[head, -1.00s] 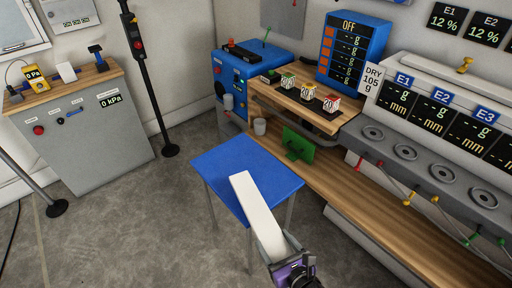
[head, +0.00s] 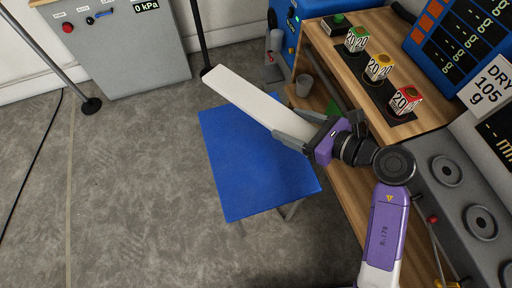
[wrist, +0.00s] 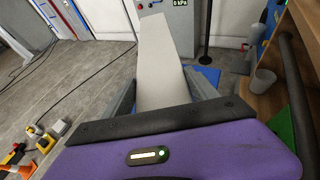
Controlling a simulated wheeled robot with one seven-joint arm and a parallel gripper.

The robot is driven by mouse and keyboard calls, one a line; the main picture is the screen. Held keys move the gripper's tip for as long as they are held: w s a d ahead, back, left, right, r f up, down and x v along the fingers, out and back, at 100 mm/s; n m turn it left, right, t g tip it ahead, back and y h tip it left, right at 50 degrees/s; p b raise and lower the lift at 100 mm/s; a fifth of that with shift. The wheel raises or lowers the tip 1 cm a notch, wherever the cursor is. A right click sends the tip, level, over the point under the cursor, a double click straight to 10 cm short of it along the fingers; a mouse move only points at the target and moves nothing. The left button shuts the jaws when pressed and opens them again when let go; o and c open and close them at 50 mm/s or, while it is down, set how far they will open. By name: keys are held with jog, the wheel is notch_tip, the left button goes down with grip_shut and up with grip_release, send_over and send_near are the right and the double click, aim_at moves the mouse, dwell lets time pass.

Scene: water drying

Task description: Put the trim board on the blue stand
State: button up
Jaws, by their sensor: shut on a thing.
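The trim board (head: 247,101) is a long white plank. My gripper (head: 293,136) is shut on its near end, and the board sticks out to the upper left in the head view. The blue stand (head: 250,170) is a square blue top on grey legs. The board appears above the stand's far part, with its far end past the stand's edge; I cannot tell the height of the gap. In the wrist view the board (wrist: 163,65) runs straight ahead between the fingers, and a bit of the blue stand (wrist: 203,78) shows beyond it to the right.
A wooden shelf (head: 343,63) at the right carries green, yellow and red cubes. A grey cup (head: 303,85) is near the stand. A grey cabinet (head: 125,50) and a black post base (head: 91,106) stand at the left.

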aim_at(275, 163)
jog(key=a+r+n+g+y, duration=0.1)
jog(key=s+a+r+n+g, duration=0.1)
jog(key=a+r, duration=0.1)
jog(key=shift+s+r+n+y+b, duration=0.1)
jog(key=shift+s+n+y+b, duration=0.05)
jog(key=shift+n+y+b, duration=0.2)
jog(key=shift+s+a+f+g, duration=0.1)
jog(key=shift+a+f+g, duration=0.05)
jog(key=shift+f+g, duration=0.15)
notch_tip(275, 163, down, 19)
jog(key=b, duration=0.3)
jog(key=shift+f+b, duration=0.1)
jog(key=shift+b, duration=0.2)
jog(key=o, duration=1.7)
jog(key=shift+f, duration=0.1)
jog(key=shift+r, duration=0.25)
jog(key=v, duration=0.7)
jog(key=shift+s+d+p, duration=0.1)
jog(key=shift+d+p, duration=0.15)
jog(key=shift+p, duration=0.15)
